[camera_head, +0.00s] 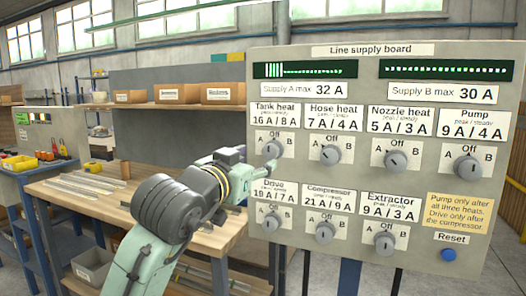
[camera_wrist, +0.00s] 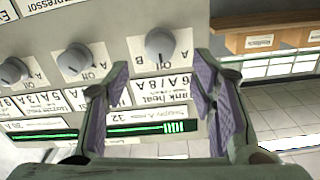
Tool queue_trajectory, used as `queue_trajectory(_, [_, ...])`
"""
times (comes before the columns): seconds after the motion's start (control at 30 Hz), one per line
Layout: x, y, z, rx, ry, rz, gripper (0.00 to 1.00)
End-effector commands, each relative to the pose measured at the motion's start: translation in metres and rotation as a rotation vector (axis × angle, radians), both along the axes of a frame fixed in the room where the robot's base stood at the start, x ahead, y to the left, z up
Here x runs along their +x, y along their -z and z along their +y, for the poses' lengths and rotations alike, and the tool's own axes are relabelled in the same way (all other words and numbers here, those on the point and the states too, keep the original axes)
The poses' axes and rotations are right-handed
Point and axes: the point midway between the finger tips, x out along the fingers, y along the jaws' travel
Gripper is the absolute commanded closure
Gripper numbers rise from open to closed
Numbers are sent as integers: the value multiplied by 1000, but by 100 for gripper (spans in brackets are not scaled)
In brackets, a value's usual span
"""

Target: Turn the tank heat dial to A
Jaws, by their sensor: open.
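The tank heat dial (camera_head: 272,149) is a grey round knob on the line supply board (camera_head: 345,175), top row, far left. In the wrist view, which is upside down, the tank heat dial (camera_wrist: 160,42) shows beyond my fingertips, with its dark mark toward Off. My gripper (camera_head: 262,167) is beside the board, just below and left of that dial in the head view. It is open and empty, its two purple-padded fingers (camera_wrist: 162,68) apart, with the dial lying roughly between their lines. Contact with the dial does not show.
The hose heat dial (camera_head: 331,153) and nozzle heat dial (camera_head: 395,159) sit to the right; the drive dial (camera_head: 271,222) is below. A blue reset button (camera_head: 448,255) is at lower right. A wooden workbench (camera_head: 100,188) stands left, behind my arm.

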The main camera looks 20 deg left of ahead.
Motion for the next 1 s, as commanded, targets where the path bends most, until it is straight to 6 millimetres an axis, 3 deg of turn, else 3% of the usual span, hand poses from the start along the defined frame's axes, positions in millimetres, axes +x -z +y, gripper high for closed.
queue_trajectory(0.2, [41, -3, -3, 1, 1, 0, 49])
queue_trajectory(0.4, [63, -2, -4, 1, 1, -3, 49])
queue_trajectory(0.77, [68, -1, -4, 2, 0, -4, 49])
queue_trajectory(1.0, [67, -1, -4, 1, 0, -4, 65])
